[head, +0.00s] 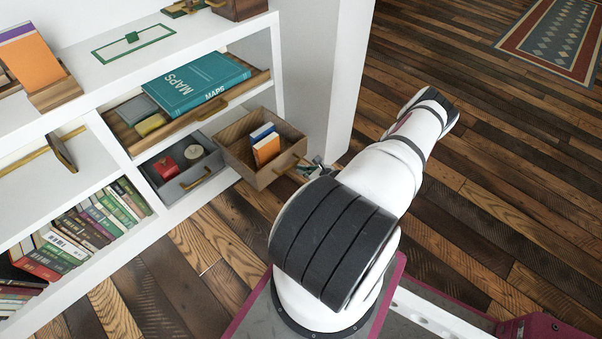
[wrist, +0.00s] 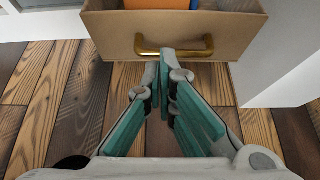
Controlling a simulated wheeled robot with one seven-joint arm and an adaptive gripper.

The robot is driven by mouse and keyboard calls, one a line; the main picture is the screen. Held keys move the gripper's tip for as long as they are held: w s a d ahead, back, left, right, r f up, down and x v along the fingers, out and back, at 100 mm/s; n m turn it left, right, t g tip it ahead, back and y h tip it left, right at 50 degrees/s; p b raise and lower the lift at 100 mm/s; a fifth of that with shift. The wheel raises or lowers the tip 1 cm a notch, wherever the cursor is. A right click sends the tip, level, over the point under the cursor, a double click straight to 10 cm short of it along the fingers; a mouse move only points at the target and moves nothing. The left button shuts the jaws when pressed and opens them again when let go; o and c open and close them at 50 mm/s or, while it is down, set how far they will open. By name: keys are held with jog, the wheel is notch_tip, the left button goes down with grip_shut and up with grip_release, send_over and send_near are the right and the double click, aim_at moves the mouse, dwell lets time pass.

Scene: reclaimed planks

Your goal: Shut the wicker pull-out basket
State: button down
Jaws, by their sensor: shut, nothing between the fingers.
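The pull-out basket, a brown box with a brass handle, stands out from the lower right of the white shelf unit in the head view (head: 236,154). It holds a few upright books, one of them orange. In the wrist view its plain tan front (wrist: 112,35) and brass handle (wrist: 202,53) fill the top. My gripper (wrist: 166,72) is shut and empty, its fingertips just in front of the handle. I cannot tell whether they touch it. In the head view my gripper (head: 316,168) is small, beside the basket's front right corner, and partly hidden by my arm.
A grey drawer (head: 205,178) with a red box and a round item is pulled out to the left. Above, a wooden drawer (head: 258,80) holding a MAPS book is also out. A white side wall (head: 335,85) stands close on the right. Floor in front is clear.

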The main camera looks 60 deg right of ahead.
aim_at(279, 161)
jog(key=b+x, duration=0.1)
jog(key=x, duration=0.2)
jog(key=b+x, duration=0.1)
jog(key=x, duration=0.2)
jog(key=r+b+x, duration=0.1)
jog(key=b+x, duration=0.1)
jog(key=x, duration=0.1)
jog(key=shift+w+d, duration=0.1)
jog(key=shift+w, duration=0.2)
jog(key=shift+w+d, duration=0.15)
jog(key=shift+w, duration=0.6)
jog(key=shift+r, duration=0.1)
